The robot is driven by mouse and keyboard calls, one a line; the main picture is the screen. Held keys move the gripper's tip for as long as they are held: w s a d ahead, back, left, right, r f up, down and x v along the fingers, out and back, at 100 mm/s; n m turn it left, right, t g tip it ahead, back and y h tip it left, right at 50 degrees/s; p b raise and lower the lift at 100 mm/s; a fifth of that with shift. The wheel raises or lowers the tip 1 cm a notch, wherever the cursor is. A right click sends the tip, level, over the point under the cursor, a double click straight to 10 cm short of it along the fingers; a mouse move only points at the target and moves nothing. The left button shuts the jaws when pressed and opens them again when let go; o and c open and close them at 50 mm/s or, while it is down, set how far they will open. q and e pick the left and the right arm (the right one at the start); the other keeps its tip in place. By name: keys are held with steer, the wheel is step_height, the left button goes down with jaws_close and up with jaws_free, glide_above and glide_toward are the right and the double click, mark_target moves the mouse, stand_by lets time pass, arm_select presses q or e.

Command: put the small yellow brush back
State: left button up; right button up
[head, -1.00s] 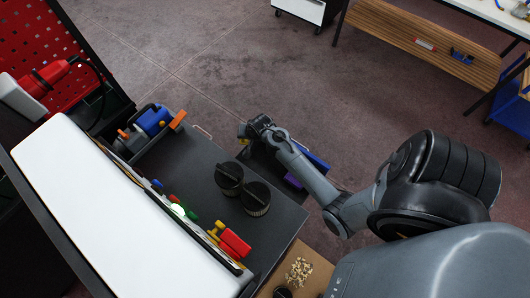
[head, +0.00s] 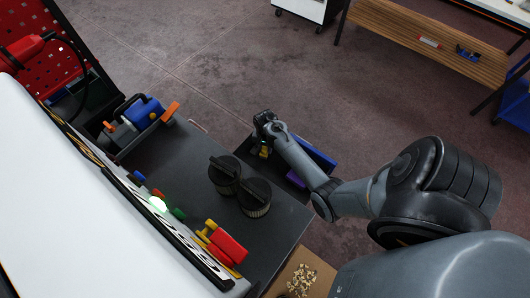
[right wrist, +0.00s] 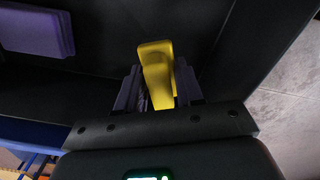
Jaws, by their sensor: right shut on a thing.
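The small yellow brush (right wrist: 158,72) shows as a yellow handle between my right gripper's two dark fingers (right wrist: 158,90) in the right wrist view. The fingers are shut on it. In the head view my right gripper (head: 264,148) points down over the dark bin beside the table's right edge, and a bit of yellow (head: 264,153) shows under it. The brush's lower end is hidden. My left gripper is not in view.
A purple block-like thing (right wrist: 36,30) lies in the dark bin, also seen in the head view (head: 295,179). The bin has a blue side (head: 318,156). Two round dark brushes (head: 255,197) stand on the dark table (head: 170,160). Dark walls surround the gripper.

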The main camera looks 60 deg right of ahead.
steer(key=shift+f+b, duration=0.55)
steer(key=shift+f, duration=1.35)
steer(key=o, duration=1)
steer(key=shift+r, duration=0.1)
step_height(320, 180, up, 11)
steer(key=p, duration=0.3)
steer(key=shift+r, duration=0.45)
